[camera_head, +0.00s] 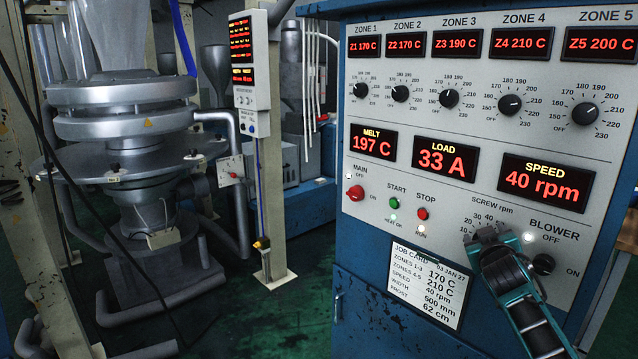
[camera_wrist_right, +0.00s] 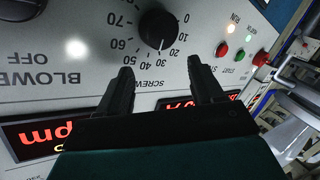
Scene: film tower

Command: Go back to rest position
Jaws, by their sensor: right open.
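My right gripper (camera_head: 488,235) is in front of the blue-and-grey control cabinet (camera_head: 385,215), at the screw rpm dial, which it hides in the head view. In the right wrist view, the black screw knob (camera_wrist_right: 158,28) shows just beyond the fingertips of my right gripper (camera_wrist_right: 160,66). The fingers are open and spread, with a gap between them and nothing held. The knob looks apart from the fingers, its white mark between 20 and 30. My left gripper is not in view.
The blower knob (camera_head: 543,265) is close right of my right gripper. The job card (camera_head: 428,285) is to its lower left, and stop (camera_head: 422,213) and start (camera_head: 397,203) buttons to its left. A metal die machine (camera_head: 125,120) and posts stand left. Green floor (camera_head: 300,315) between is open.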

